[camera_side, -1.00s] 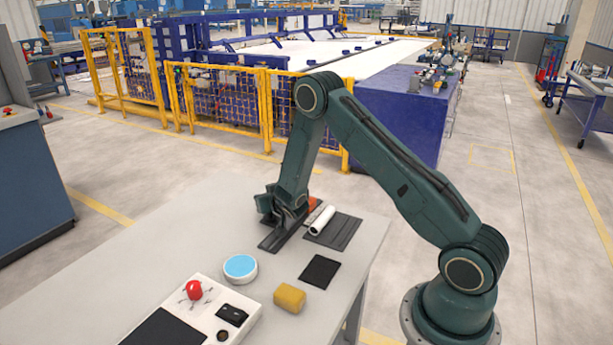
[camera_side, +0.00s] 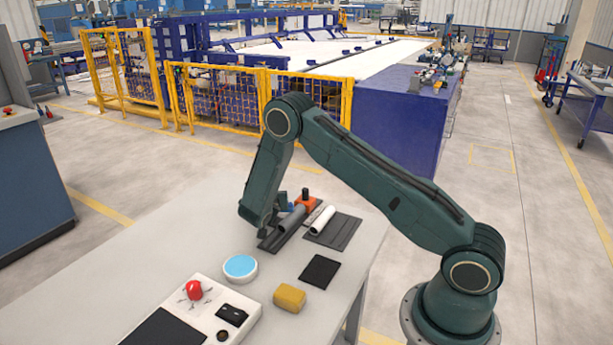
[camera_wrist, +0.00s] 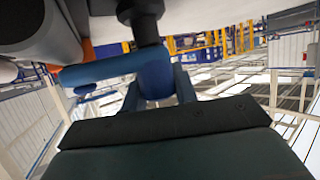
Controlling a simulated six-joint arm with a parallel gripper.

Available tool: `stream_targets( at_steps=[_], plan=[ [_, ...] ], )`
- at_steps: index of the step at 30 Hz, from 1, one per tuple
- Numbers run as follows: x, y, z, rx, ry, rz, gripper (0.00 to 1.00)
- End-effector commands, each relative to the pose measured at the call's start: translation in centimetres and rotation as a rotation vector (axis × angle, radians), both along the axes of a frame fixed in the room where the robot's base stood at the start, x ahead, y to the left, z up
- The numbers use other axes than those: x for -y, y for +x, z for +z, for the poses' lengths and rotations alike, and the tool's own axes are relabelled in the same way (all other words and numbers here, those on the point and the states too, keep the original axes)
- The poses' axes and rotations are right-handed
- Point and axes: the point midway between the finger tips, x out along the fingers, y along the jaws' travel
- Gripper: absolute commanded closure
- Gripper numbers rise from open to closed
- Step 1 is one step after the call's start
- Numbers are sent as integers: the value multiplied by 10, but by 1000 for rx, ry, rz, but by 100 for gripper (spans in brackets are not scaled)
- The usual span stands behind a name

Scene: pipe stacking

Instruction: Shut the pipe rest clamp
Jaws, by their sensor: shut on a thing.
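The pipe rest clamp has an orange body (camera_side: 308,203) with a black knob (camera_side: 305,192) standing above it, at the far end of a dark base plate (camera_side: 268,244). A grey pipe (camera_side: 292,219) lies along this plate. My gripper (camera_side: 282,203) is beside the clamp, to its left, partly hidden by my arm. In the wrist view my gripper (camera_wrist: 160,93) is shut on the blue clamp lever (camera_wrist: 110,69), with a finger on each side. The black knob (camera_wrist: 145,25) is above the lever. The orange body (camera_wrist: 88,50) shows partly behind the grey pipe (camera_wrist: 40,25).
A white pipe (camera_side: 321,220) lies to the right on a dark grooved mat (camera_side: 338,232). A black pad (camera_side: 320,271), a yellow block (camera_side: 289,297), a blue-topped disc (camera_side: 240,267) and a control box with a red button (camera_side: 194,290) are nearer. The table's left part is clear.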

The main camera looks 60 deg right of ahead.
Motion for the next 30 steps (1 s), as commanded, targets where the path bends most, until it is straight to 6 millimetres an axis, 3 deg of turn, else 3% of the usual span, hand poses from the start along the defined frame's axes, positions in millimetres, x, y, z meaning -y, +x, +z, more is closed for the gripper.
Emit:
stream_targets(
  at_steps=[15, 30],
  plan=[
    [2, -5, -1, 0, 3, -339, 100],
    [2, -7, -1, -2, 2, -421, 100]
  ],
)
